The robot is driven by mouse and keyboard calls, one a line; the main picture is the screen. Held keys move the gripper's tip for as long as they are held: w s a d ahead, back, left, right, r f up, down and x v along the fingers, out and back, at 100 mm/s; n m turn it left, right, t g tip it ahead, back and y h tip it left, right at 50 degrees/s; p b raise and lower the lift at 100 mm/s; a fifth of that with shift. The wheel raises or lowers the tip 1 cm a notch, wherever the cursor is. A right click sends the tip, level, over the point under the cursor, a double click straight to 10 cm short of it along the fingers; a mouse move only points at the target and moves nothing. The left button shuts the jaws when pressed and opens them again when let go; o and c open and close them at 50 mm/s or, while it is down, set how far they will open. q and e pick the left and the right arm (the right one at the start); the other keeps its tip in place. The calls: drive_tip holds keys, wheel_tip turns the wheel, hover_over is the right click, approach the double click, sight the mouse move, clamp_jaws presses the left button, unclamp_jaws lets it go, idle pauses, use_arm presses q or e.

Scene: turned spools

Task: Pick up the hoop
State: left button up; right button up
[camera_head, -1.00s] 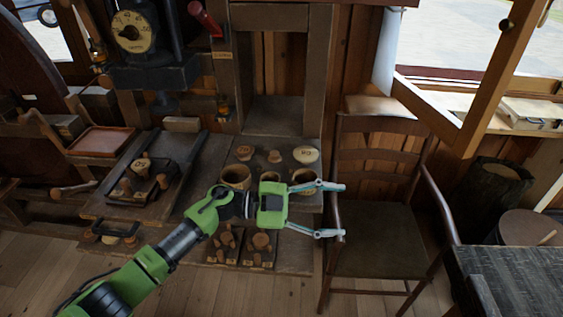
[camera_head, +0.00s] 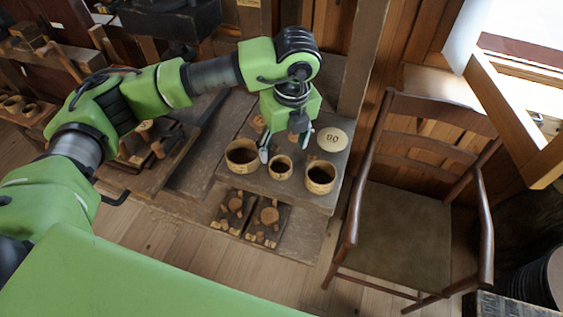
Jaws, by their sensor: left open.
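I cannot make out for sure which thing is the hoop. Three hollow round wooden pieces stand on the workbench top (camera_head: 222,187): a wide one at left (camera_head: 241,169), a small one in the middle (camera_head: 281,175) and a wide one at right (camera_head: 319,187). My left gripper (camera_head: 285,148) points down with its fingers apart, over the bench just behind the small middle piece. It holds nothing that I can see. The gripper and arm hide part of the bench behind. My right gripper is out of view.
A pale oval lid-like piece (camera_head: 332,139) with dark marks lies right of the gripper. Small trays of turned wooden pieces (camera_head: 268,216) sit on a lower shelf. A wooden chair (camera_head: 401,235) stands close at right. Wooden posts rise behind the bench.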

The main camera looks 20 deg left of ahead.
sight(280, 170)
use_arm(q)
drive_tip(key=f, duration=0.1)
drive_tip(key=f+p, duration=0.1)
drive_tip(key=f, duration=0.1)
drive_tip(key=shift+w+a+f, duration=0.1)
drive_tip(key=shift+w+f, duration=0.1)
drive_tip(key=shift+w, duration=0.15)
drive_tip(key=f, duration=0.1)
drive_tip(key=f+p, duration=0.1)
drive_tip(key=f, duration=0.1)
drive_tip(key=f+p, duration=0.1)
drive_tip(key=shift+a+f, duration=0.15)
drive_tip(key=shift+a, duration=0.25)
drive_tip(key=shift+w+f, duration=0.15)
drive_tip(key=shift+f, duration=0.1)
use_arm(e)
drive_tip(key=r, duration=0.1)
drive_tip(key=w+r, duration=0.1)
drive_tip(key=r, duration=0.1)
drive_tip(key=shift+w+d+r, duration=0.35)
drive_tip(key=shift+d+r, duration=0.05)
use_arm(q)
drive_tip(key=c, duration=0.8)
